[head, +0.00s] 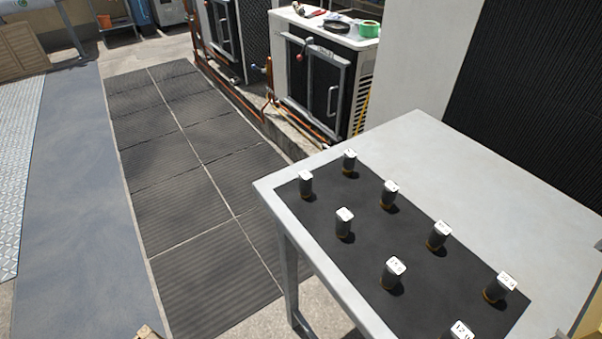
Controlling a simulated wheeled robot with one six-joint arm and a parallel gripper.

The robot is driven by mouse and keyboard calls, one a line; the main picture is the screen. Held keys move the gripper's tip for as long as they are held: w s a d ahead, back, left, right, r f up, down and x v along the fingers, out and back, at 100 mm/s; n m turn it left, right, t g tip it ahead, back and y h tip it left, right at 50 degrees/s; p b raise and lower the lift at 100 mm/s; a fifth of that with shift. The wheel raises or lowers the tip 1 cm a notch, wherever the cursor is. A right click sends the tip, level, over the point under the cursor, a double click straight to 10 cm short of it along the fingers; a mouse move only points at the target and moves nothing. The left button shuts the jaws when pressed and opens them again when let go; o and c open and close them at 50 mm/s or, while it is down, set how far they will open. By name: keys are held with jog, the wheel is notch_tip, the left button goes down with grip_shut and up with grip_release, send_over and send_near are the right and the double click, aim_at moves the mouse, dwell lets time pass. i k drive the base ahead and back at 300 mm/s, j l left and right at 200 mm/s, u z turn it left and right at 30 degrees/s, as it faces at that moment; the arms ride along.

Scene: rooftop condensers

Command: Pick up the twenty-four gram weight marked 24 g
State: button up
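Several small dark cylindrical weights with white label tops stand upright and apart in two rows on a black mat (367,262) on a grey table. The left row has weights at the far end (306,184), then nearer (344,223), nearer still (392,273), and at the bottom edge (460,331), partly cut off. The right row has weights at the far end (349,162), then (389,194), (438,236) and (497,288). The nearest label seems to start with 12; the others are too small to read, so I cannot tell which is 24 g.
The grey table (480,170) is bare right of the mat. A white wall (415,55) and black ribbed panel stand behind it. A condenser unit (322,75) with copper pipes and items on top stands further back. Dark floor matting (190,200) left of the table is clear.

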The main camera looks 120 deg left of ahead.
aim_at(305, 177)
jog(key=k+u, duration=0.15)
jog(key=k, duration=0.4)
jog(key=k+j+u, duration=0.2)
jog(key=k, duration=0.35)
jog(key=u, duration=1.75)
jog(key=l+u, duration=0.65)
jog(key=k+l+z, duration=0.2)
jog(key=l, duration=0.3)
jog(key=l+z, duration=0.15)
jog(key=l, duration=0.4)
jog(key=k+l+z, duration=0.2)
jog(key=l, duration=0.5)
jog(key=j+u, duration=0.15)
jog(key=u, duration=0.2)
jog(key=k+j+u, duration=0.1)
jog(key=u, duration=0.25)
jog(key=j, duration=0.1)
